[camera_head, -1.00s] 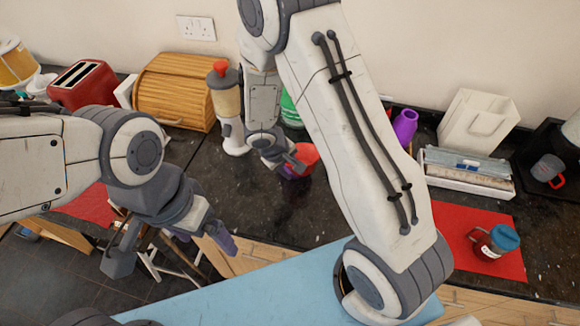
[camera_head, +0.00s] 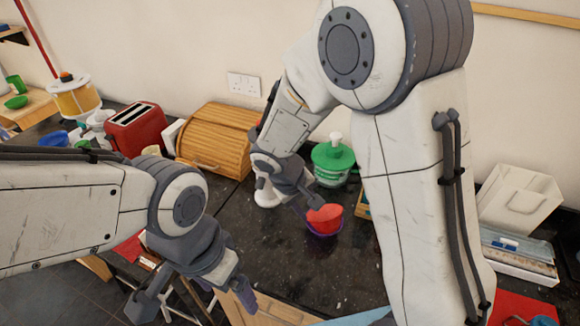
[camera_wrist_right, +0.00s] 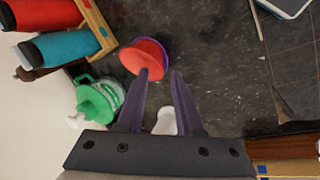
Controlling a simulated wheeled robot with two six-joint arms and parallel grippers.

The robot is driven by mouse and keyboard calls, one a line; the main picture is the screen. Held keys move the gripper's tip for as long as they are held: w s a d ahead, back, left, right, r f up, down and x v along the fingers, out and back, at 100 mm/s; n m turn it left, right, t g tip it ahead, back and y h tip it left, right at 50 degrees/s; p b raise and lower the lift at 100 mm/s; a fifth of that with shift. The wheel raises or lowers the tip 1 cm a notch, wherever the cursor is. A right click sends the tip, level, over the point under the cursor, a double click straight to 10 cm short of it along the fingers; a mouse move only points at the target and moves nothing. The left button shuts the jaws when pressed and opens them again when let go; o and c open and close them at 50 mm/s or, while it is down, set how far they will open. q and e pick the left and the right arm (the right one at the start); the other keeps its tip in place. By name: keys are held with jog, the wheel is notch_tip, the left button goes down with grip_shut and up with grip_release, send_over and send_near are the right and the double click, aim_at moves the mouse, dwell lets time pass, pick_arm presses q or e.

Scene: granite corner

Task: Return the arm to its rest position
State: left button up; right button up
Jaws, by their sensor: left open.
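My right arm reaches across the counter in the head view. Its gripper (camera_head: 312,200) hangs over the dark counter next to a red and purple bowl-like item (camera_head: 325,226). In the right wrist view the purple fingers (camera_wrist_right: 161,73) are apart with nothing held between them, and the red and purple item (camera_wrist_right: 144,57) lies just beyond the tips. My left gripper (camera_head: 195,303) is open and empty at the lower left, in front of the counter edge.
A green-lidded jar (camera_head: 333,163), wooden bread bin (camera_head: 217,140) and red toaster (camera_head: 135,128) stand along the back. A white holder (camera_head: 518,198) is at the right.

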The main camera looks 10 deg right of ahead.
jog(key=s+a+r+n+y+b, duration=0.1)
jog(key=s+a+y+b, duration=0.1)
jog(key=s, duration=0.8)
jog(key=s+a+n+g+y+b, duration=0.1)
jog(key=s+a+b, duration=0.4)
jog(key=s, duration=0.5)
jog(key=shift+s+a+r+n+g+y, duration=0.35)
jog(key=shift+a+n+y, duration=0.35)
jog(key=shift+a+y, duration=0.3)
jog(key=shift+o, duration=0.6)
jog(key=shift+w+d, duration=0.1)
jog(key=shift+d, duration=0.05)
jog(key=w+d+m+p, duration=0.1)
jog(key=w+d+m, duration=0.2)
jog(key=w, duration=0.5)
jog(key=w+d+m+p, duration=0.1)
jog(key=w+d+m, duration=0.15)
jog(key=w, duration=0.45)
jog(key=w+d+f+m, duration=0.1)
jog(key=w+d+m, duration=0.1)
jog(key=d, duration=0.3)
jog(key=w+d+f+m+p, duration=0.1)
jog(key=w+d+m, duration=0.1)
jog(key=w+d, duration=0.3)
jog(key=w+d+f+m+p, duration=0.1)
jog(key=w+d+f+m, duration=0.1)
jog(key=d, duration=0.3)
jog(key=shift+w+d+m+h, duration=0.1)
jog(key=shift+w+m+h, duration=0.25)
jog(key=shift+w, duration=0.55)
